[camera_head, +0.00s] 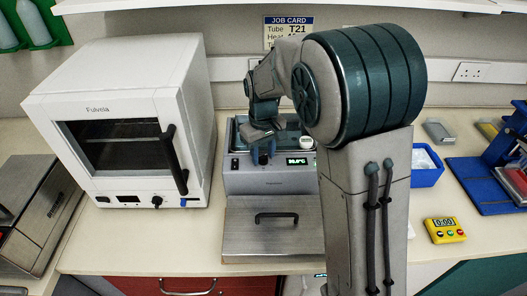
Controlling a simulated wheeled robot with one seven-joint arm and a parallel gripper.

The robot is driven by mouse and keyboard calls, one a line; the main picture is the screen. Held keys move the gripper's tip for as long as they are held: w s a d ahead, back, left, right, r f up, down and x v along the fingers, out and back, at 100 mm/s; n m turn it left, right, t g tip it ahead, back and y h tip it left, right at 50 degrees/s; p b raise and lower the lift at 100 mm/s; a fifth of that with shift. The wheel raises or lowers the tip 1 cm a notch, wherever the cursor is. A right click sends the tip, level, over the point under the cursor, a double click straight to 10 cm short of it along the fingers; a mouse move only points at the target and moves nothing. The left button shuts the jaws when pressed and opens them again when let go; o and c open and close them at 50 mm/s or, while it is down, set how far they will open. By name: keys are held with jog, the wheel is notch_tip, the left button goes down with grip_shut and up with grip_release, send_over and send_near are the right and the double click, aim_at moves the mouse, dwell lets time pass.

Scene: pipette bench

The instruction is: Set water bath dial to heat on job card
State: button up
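The water bath (270,180) is a grey box in the middle of the bench, with a lit green display (300,161) that seems to read about 30.0°C. The job card (288,22) on the back wall shows "Tube T21" and a "Heat" line, whose value is mostly hidden by my arm. My gripper (262,143) points down at the bath's front top edge, left of the display. A small dark blue part at its tip may be the dial or a fingertip; I cannot tell which. The finger opening and any contact are not clear.
A white oven (125,120) stands close on the left. A flat metal lid (272,235) with a black handle lies before the bath. A yellow timer (444,230), blue tub (427,166) and blue stand (485,180) are at right. My arm hides the bench right of the bath.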

jog(key=c, duration=0.6)
jog(key=shift+m, duration=0.3)
jog(key=m+b, duration=0.1)
jog(key=m, duration=1)
jog(key=shift+r, duration=0.1)
dwell(0.3)
jog(key=o, duration=1)
